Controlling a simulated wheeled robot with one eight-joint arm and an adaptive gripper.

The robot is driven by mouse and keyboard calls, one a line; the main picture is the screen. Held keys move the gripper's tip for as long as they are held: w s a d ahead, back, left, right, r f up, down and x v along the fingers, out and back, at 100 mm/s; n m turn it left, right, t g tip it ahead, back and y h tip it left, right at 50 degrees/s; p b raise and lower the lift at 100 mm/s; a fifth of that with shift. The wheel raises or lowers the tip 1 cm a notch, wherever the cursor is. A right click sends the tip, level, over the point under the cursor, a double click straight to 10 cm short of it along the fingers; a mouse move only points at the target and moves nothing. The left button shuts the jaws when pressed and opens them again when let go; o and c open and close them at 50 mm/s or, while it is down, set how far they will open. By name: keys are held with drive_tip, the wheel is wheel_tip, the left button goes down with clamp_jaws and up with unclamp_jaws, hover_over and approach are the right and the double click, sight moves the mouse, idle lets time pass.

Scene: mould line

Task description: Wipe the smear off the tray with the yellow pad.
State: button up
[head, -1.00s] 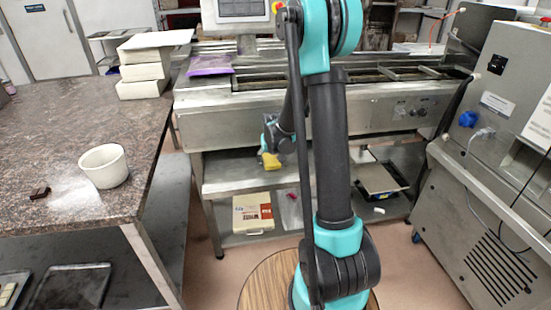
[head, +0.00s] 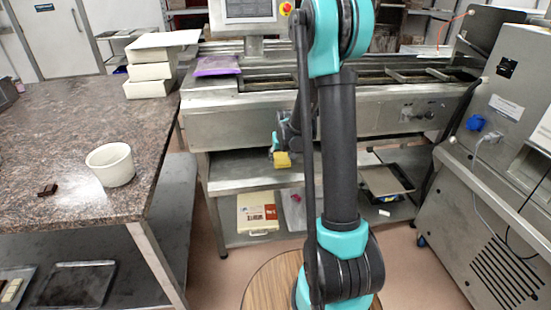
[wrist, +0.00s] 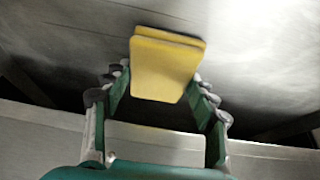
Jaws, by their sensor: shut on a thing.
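My gripper (wrist: 160,82) is shut on the yellow pad (wrist: 166,68), which sticks out beyond the fingers in the wrist view. In the head view the yellow pad (head: 283,160) shows beside my arm, in front of the steel line's middle shelf. A dark, flat tray (head: 75,285) lies on the shelf under the stone counter at lower left. Another tray (head: 388,182) with a grey panel is on the steel line's shelf at right. I cannot make out a smear on either, nor tell which tray is meant.
A white bowl (head: 112,166) and a small dark piece (head: 48,190) stand on the stone counter (head: 60,130). White boxes (head: 150,70) are stacked at its back. A cream box (head: 257,214) sits on the low shelf. A grey machine (head: 500,170) stands at right.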

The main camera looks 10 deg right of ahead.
drive_tip(key=shift+d, duration=0.3)
drive_tip(key=shift+a+r, duration=0.1)
drive_tip(key=shift+a, duration=0.05)
drive_tip(key=shift+a+r, duration=0.1)
drive_tip(key=shift+a, duration=1.6)
drive_tip(key=shift+r, duration=0.1)
drive_tip(key=shift+w+r, duration=0.1)
drive_tip(key=shift+r, duration=2.85)
drive_tip(key=shift+r, duration=1.55)
drive_tip(key=shift+c, duration=0.2)
